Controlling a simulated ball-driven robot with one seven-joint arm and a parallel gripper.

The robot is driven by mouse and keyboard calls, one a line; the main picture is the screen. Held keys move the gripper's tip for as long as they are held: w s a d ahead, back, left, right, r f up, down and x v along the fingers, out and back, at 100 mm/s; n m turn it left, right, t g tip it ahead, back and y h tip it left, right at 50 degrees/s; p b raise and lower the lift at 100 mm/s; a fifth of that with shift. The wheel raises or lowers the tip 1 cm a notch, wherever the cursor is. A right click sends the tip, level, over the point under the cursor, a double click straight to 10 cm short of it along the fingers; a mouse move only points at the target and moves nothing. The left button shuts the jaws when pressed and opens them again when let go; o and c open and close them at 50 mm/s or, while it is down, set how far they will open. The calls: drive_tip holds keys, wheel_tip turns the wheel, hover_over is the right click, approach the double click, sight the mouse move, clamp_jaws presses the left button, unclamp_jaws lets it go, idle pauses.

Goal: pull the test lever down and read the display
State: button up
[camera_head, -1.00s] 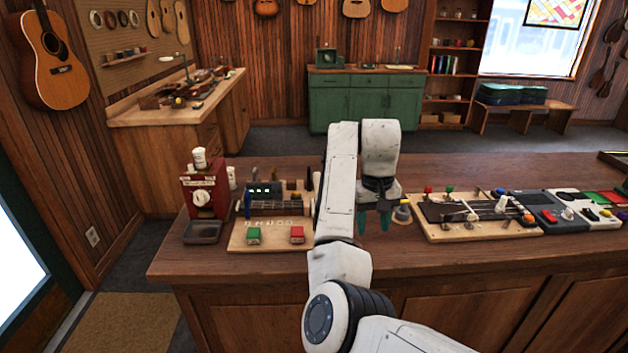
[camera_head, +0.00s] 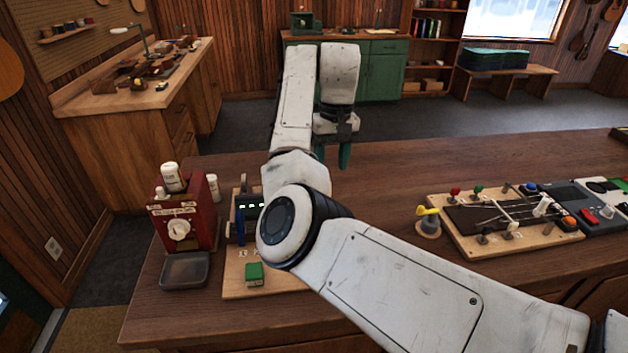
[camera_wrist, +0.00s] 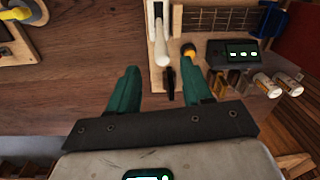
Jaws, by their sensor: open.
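My gripper (camera_head: 332,155) is open, its teal fingers pointing down beyond my arm. In the wrist view the open fingers (camera_wrist: 160,72) lie either side of the lower end of a white rod (camera_wrist: 161,42), which looks like the lever. I cannot tell whether they touch it. My arm hides the lever and much of the wooden test board (camera_head: 236,287) in the head view.
A green button block (camera_head: 254,273) is at the board's front. A yellow-topped piece (camera_head: 428,225) and a stringed board (camera_head: 500,245) are on the right.

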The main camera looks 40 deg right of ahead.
drive_tip(key=shift+w+f, duration=0.1)
drive_tip(key=shift+w, duration=0.25)
drive_tip(key=shift+w+d+f, duration=0.1)
drive_tip(key=shift+f, duration=0.15)
drive_tip(key=f, duration=1)
drive_tip(key=shift+w+a, duration=0.1)
drive_tip(key=shift+a, duration=0.15)
drive_tip(key=shift+c, duration=0.3)
clamp_jaws()
